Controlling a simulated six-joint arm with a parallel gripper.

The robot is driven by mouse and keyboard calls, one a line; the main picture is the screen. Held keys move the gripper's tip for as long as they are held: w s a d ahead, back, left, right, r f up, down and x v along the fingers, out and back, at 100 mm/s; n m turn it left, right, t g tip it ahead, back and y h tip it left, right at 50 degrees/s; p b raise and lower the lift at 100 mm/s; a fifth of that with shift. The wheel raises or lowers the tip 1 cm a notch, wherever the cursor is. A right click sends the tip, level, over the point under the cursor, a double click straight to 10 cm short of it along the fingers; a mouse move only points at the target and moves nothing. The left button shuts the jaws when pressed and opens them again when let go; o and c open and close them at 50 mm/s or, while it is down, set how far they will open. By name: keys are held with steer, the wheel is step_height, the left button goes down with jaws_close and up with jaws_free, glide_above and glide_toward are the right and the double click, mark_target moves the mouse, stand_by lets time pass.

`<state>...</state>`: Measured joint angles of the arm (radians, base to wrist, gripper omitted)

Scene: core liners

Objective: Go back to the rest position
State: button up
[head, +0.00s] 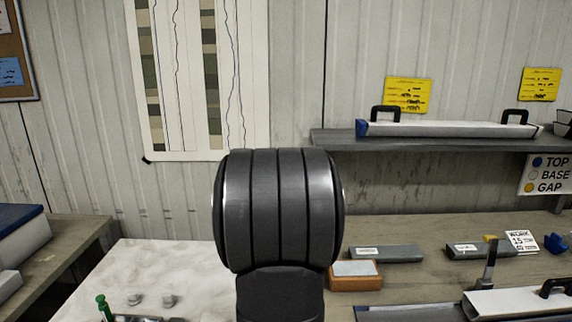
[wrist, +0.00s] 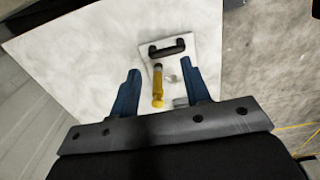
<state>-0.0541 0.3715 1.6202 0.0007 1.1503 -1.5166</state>
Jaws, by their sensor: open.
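My gripper (wrist: 160,67) shows in the wrist view with its two blue fingers spread apart and nothing held between them. It points down toward a pale tabletop (wrist: 85,50). In the picture, a yellow cylinder-like piece (wrist: 158,90) with a dark end shows in the gap between the fingers; it looks to be below them, but how far is unclear. In the head view, a dark rounded link of my own arm fills the middle, and the gripper is hidden from that view.
A pale board with a black handle (wrist: 167,47) lies below. In the head view, a shelf (head: 450,143) holds a long tube (head: 450,129).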

steer(key=w+a, duration=0.3)
steer(key=a, duration=1.5)
steer(key=s+a+f, duration=0.2)
steer(key=s+a, duration=0.1)
steer(key=a, duration=0.7)
steer(key=s+a+f, duration=0.2)
steer(key=s+a, duration=0.1)
steer(key=a, duration=0.8)
